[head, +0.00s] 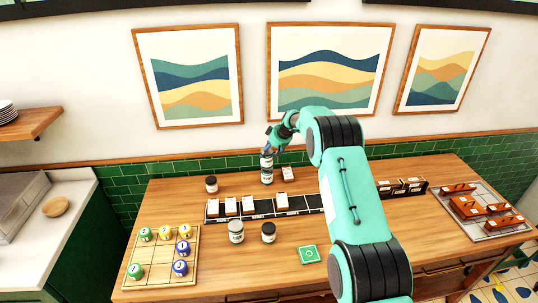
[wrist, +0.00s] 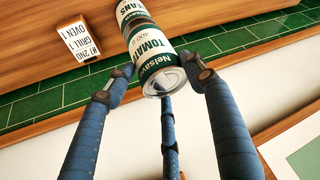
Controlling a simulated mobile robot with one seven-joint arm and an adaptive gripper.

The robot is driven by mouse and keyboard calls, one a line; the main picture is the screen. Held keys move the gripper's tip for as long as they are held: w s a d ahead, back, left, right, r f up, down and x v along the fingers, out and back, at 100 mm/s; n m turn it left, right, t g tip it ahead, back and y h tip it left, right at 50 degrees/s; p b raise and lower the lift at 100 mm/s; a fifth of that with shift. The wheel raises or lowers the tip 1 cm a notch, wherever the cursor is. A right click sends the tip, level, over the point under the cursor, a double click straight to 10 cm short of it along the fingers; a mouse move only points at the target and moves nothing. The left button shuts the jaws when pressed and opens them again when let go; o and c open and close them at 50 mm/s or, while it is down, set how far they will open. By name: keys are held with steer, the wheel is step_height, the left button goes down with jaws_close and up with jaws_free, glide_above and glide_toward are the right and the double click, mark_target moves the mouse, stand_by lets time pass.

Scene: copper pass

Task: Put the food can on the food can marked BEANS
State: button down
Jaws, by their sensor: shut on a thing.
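A food can marked TOMATO (wrist: 155,55), white and dark green with a silver lid, is held between the blue fingers of my gripper (wrist: 163,72). The food can marked BEANS (wrist: 131,12) is directly below it, in line, and partly cut off by the wrist view's top edge. The rims meet or nearly meet; I cannot tell if there is a thin gap. In the head view my gripper (head: 270,150) is at the top of this upright stack, with the TOMATO can (head: 266,162) above the BEANS can (head: 267,179) at the back of the wooden table.
A white order card (head: 287,174) stands close right of the cans; it also shows in the wrist view (wrist: 82,41). A dark-lidded jar (head: 211,184) is left. A black slotted rack (head: 265,206) and two jars (head: 236,232) are in front. A ball board (head: 165,257) is front left.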

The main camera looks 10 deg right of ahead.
steer(key=shift+f, duration=0.6)
steer(key=shift+f, duration=0.15)
steer(key=c, duration=0.7)
jaws_free()
steer(key=shift+r, duration=0.25)
steer(key=v, duration=1.1)
steer(key=shift+s+d+r+b, duration=0.15)
steer(key=shift+s+r+b, duration=0.1)
steer(key=shift+b, duration=0.2)
